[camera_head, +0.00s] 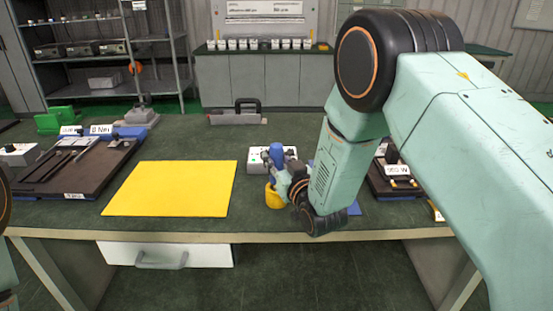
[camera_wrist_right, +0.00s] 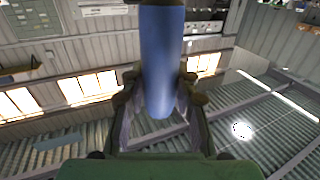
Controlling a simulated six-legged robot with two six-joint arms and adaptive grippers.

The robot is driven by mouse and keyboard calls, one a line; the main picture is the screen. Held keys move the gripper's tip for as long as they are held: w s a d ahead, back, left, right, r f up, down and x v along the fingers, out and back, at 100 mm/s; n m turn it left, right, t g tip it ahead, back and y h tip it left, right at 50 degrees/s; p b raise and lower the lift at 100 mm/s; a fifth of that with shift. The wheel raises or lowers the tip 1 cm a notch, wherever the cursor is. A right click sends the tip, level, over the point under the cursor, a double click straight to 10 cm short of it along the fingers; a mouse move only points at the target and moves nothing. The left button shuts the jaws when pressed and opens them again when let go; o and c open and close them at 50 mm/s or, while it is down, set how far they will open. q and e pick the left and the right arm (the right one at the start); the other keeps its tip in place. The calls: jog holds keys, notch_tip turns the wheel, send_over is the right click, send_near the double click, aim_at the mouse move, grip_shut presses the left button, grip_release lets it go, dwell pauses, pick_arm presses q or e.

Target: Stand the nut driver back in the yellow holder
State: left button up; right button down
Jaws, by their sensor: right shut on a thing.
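The nut driver's blue handle (camera_head: 277,153) stands about upright over the yellow holder (camera_head: 274,198) on the green table. My right gripper (camera_head: 279,170) is shut on the handle just above the holder. The right wrist view also shows the blue handle (camera_wrist_right: 160,60) between the two fingers of the right gripper (camera_wrist_right: 160,95). The driver's lower end is hidden, so I cannot tell whether it is inside the holder. My left gripper is not in view.
A yellow mat (camera_head: 170,188) lies left of the holder. A white box with buttons (camera_head: 258,160) stands just behind the gripper. Dark trays stand at left (camera_head: 60,178) and right (camera_head: 385,190). A grey toolbox (camera_head: 236,118) is at the back. The table's front edge is close.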

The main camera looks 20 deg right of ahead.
jog(key=shift+f+b, duration=0.35)
jog(key=shift+f, duration=0.15)
jog(key=c, duration=1)
grip_release()
jog(key=shift+o, duration=0.3)
jog(key=shift+f, duration=0.15)
jog(key=s+d, duration=0.1)
jog(key=s, duration=1.1)
jog(key=shift+d, duration=0.15)
jog(key=s+d+f+m+g+h, duration=0.1)
jog(key=s+f+g, duration=0.45)
jog(key=f, duration=0.35)
jog(key=s+d+f+g, duration=0.1)
jog(key=s+f+g, duration=0.5)
jog(key=f, duration=0.4)
jog(key=s+f+g, duration=0.3)
jog(key=s+f, duration=0.1)
jog(key=s, duration=0.8)
jog(key=s+f+g+b, duration=0.1)
jog(key=s+f+g, duration=0.2)
jog(key=s, duration=0.9)
notch_tip(320, 180, down, 2)
jog(key=shift+s+f+m+h, duration=0.15)
jog(key=shift+s+m+h, duration=0.15)
jog(key=shift+h, duration=0.1)
